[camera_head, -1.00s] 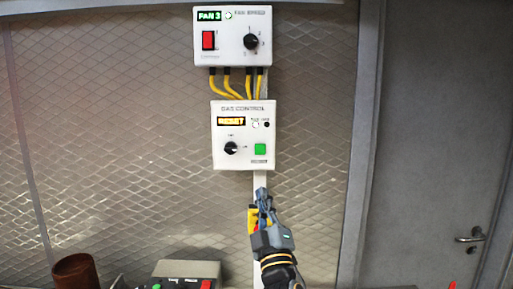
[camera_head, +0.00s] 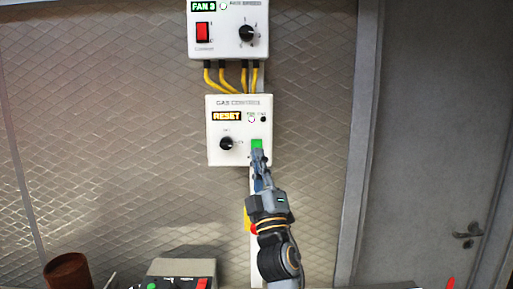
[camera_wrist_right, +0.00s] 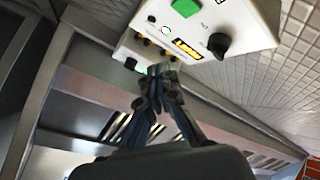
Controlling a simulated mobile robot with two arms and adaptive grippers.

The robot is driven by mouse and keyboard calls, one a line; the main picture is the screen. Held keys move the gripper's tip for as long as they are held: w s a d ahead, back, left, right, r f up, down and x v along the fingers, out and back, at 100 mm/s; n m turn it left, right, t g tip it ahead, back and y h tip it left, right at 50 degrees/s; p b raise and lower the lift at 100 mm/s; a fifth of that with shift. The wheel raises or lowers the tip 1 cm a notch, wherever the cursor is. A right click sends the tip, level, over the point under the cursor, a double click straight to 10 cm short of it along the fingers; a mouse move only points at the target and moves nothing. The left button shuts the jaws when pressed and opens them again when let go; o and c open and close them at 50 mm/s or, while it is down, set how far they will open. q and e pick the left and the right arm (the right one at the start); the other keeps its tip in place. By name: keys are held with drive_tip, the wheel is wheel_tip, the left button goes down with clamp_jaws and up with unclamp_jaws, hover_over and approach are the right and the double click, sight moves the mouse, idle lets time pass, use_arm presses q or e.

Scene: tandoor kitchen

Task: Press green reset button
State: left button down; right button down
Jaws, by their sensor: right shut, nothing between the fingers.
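The green button (camera_head: 257,143) is on the lower right of the white gas control box (camera_head: 224,157), whose display (camera_head: 226,116) reads RESET in amber. My right gripper (camera_head: 259,155) is shut and empty. In the head view its fingertips overlap the lower part of the button; I cannot tell whether they touch it. In the right wrist view the shut fingertips (camera_wrist_right: 157,72) appear below and left of the green button (camera_wrist_right: 186,7), with a gap in the picture. A black knob (camera_head: 227,143) sits left of the button. My left gripper is not in view.
The fan speed box (camera_head: 228,48) with a red switch (camera_head: 203,32) hangs above, joined by yellow cables (camera_head: 226,78). A yellow and red fitting (camera_head: 248,220) is partly hidden behind my right arm. A grey box (camera_head: 182,267) and brown pot (camera_head: 68,271) stand below left.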

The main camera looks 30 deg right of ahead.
sight(257, 144)
drive_tip(key=w+d+b, duration=0.2)
drive_tip(key=w+d, duration=0.1)
drive_tip(key=w, duration=0.2)
drive_tip(key=shift+w+d, duration=0.25)
drive_tip(key=shift+w, duration=0.05)
idle(0.4)
drive_tip(key=shift+b, duration=0.3)
idle(0.6)
drive_tip(key=shift+w+d, duration=0.2)
drive_tip(key=shift+w, duration=0.2)
drive_tip(key=shift+w+d+b, duration=0.25)
drive_tip(key=shift+w+b, duration=0.05)
drive_tip(key=shift+b, duration=0.15)
idle(0.5)
drive_tip(key=shift+s+a, duration=0.1)
drive_tip(key=shift+s+a+p, duration=0.3)
drive_tip(key=shift+s+a, duration=0.05)
drive_tip(key=shift+s, duration=0.3)
